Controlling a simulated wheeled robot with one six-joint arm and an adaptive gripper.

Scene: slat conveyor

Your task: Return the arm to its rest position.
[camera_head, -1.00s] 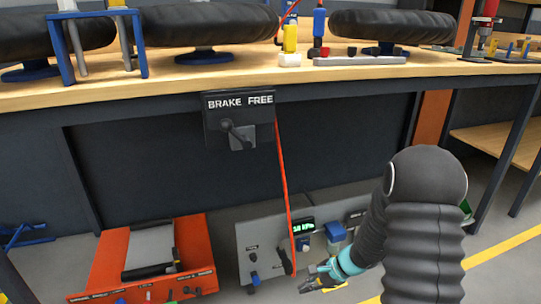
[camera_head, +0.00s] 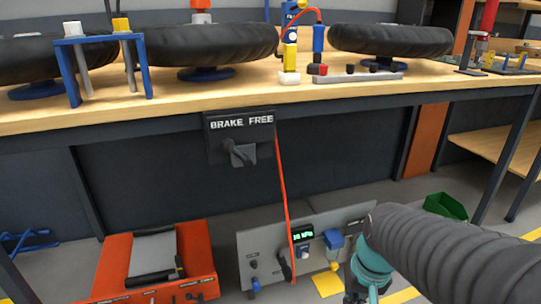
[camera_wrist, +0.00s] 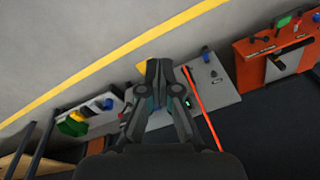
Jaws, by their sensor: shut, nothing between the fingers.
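My arm comes in from the lower right in the head view, in a black ribbed sleeve with a teal wrist part. My gripper shows in the wrist view (camera_wrist: 157,68), its two dark fingers drawn together with nothing between them. In the head view its fingertips are cut off by the bottom edge or hidden. The gripper hangs in the air in front of the grey control panel (camera_head: 262,248), apart from the workbench (camera_head: 180,103).
A "BRAKE FREE" lever box (camera_head: 240,135) hangs from the bench front, with a red hose (camera_head: 283,190) running down from it. An orange unit (camera_head: 195,262) stands lower left. A green bin (camera_head: 446,206) is at right.

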